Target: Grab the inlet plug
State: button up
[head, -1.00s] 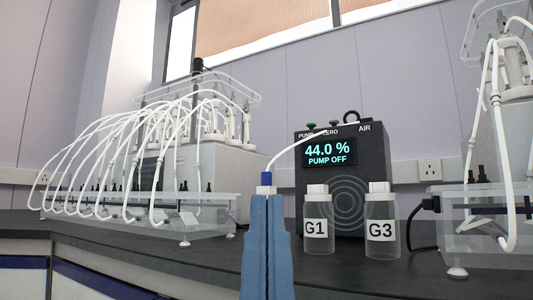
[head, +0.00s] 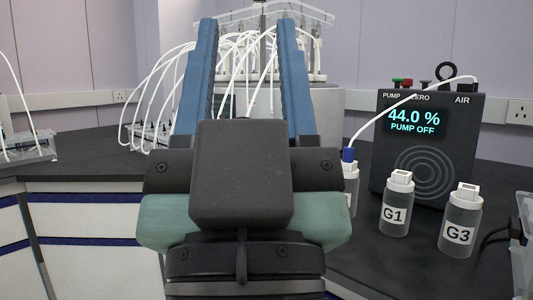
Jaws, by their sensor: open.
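The inlet plug (head: 348,155), a small blue piece on the end of a thin white tube, sits at the top of a bottle (head: 351,190). The tube runs up to the AIR side of the dark pump box. That bottle is partly hidden behind the right side of my gripper. My gripper (head: 246,25) is large in the foreground, its two blue fingers wide apart and pointing away with nothing held between them. The plug is to the right of the right finger, apart from it in the picture.
The dark pump box (head: 455,150) reads 44.0 % and PUMP OFF. Bottles G1 (head: 396,215) and G3 (head: 460,232) stand in front of it. A reactor rack with white tubes (head: 165,85) lies behind my fingers. Another clear stand (head: 520,240) is at the right edge.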

aim_at(348, 152)
jog(key=i+l+u, duration=0.25)
jog(key=u, duration=0.15)
jog(key=i+l+u, duration=0.35)
